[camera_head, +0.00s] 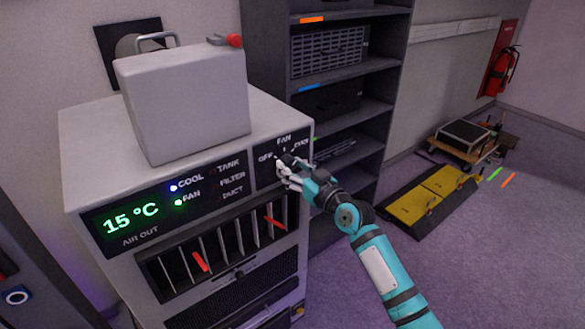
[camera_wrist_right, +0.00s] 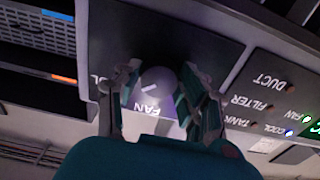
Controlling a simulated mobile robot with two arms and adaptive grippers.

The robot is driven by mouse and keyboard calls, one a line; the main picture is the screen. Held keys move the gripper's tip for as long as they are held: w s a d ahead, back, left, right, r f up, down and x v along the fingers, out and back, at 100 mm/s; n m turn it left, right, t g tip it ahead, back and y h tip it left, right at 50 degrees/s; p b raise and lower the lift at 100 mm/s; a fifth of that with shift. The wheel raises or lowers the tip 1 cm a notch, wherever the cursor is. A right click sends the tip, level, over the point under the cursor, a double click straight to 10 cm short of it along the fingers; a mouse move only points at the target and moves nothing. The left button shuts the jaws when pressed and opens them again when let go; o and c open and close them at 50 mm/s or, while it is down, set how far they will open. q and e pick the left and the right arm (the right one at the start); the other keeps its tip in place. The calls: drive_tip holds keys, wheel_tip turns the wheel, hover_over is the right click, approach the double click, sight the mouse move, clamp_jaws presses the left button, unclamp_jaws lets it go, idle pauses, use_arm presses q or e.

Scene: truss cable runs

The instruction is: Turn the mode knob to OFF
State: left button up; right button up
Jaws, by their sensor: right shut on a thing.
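The mode knob (camera_wrist_right: 158,88) is a round grey knob with a pale pointer line, on a dark panel at the upper right of the white cooling unit (camera_head: 85,150). In the head view, OFF is printed left of the knob, FAN above it and COOL to the right. My right gripper (camera_head: 288,168) is at the knob and hides most of it there. In the right wrist view, which is upside down, the right gripper's fingers (camera_wrist_right: 160,95) stand on both sides of the knob, shut on it. I cannot tell surely which label the pointer faces. My left gripper is out of view.
A white canister (camera_head: 185,95) with a red cap stands on top of the unit. The display (camera_head: 130,218) reads 15 °C, with the COOL and FAN lights lit. A dark shelf rack (camera_head: 385,60) stands behind; a yellow-black ramp (camera_head: 435,195) lies on the open floor at right.

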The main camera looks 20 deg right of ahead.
drive_tip(key=shift+n, duration=0.3)
drive_tip(key=n+b, duration=0.1)
drive_tip(key=n, duration=0.1)
drive_tip(key=shift+d+f+n+b, duration=0.1)
drive_tip(key=shift+n+b, duration=0.2)
drive_tip(key=shift+b, duration=0.1)
drive_tip(key=shift+n, duration=1)
drive_tip(key=n, duration=0.2)
drive_tip(key=shift+n, duration=0.3)
drive_tip(key=n, duration=0.6)
drive_tip(key=shift+r, duration=0.2)
drive_tip(key=n+p, duration=0.1)
drive_tip(key=n, duration=0.5)
drive_tip(key=shift+p, duration=0.3)
drive_tip(key=o, duration=1.2)
drive_tip(key=shift+c, duration=0.2)
